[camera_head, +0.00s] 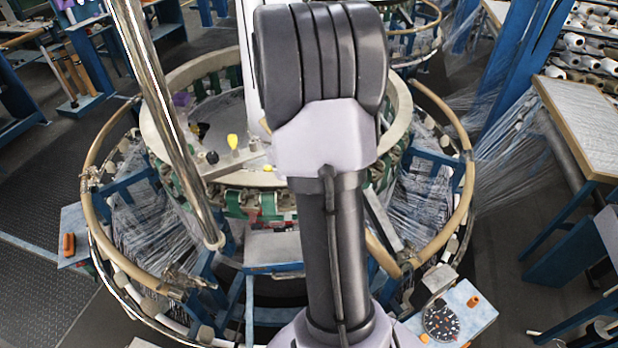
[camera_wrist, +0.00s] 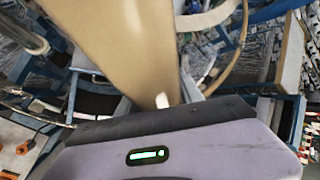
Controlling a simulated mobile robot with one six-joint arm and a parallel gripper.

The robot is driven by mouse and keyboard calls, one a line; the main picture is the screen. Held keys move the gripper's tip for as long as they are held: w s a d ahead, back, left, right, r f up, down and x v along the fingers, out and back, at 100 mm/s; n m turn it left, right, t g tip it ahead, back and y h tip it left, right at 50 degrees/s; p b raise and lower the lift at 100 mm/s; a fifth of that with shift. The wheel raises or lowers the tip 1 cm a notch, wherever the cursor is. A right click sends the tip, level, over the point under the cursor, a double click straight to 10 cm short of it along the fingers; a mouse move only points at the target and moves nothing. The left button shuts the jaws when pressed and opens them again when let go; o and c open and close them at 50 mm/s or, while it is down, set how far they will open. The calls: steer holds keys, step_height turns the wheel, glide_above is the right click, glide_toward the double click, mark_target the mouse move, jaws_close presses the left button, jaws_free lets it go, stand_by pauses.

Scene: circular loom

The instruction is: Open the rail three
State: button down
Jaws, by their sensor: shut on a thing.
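The circular loom (camera_head: 165,130) stands ahead, ringed by curved tan rails. One rail (camera_head: 93,150) runs round the left side and another (camera_head: 466,165) round the right side. A tan piece (camera_head: 382,256) comes out from behind my arm at the front right. No number shows on any rail. In the wrist view a broad tan rail (camera_wrist: 115,45) runs from the top down to my gripper (camera_wrist: 160,104), which is shut on it. The fingers are mostly hidden behind the gripper housing. In the head view my arm covers the gripper and the front middle of the ring.
A slanted metal pole (camera_head: 165,110) stands at the left of the loom. A small blue table (camera_head: 470,318) with a round dial is at the front right. A wooden-edged panel (camera_head: 590,120) stands at the right. Dark floor (camera_head: 50,300) is clear at the front left.

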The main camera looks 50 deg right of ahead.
steer(key=shift+f, duration=0.1)
steer(key=c, duration=1.1)
jaws_free()
steer(key=o, duration=0.3)
steer(key=shift+d, duration=0.1)
steer(key=shift+o, duration=0.2)
steer(key=p+v, duration=0.3)
steer(key=v, duration=1.4)
steer(key=shift+r, duration=0.25)
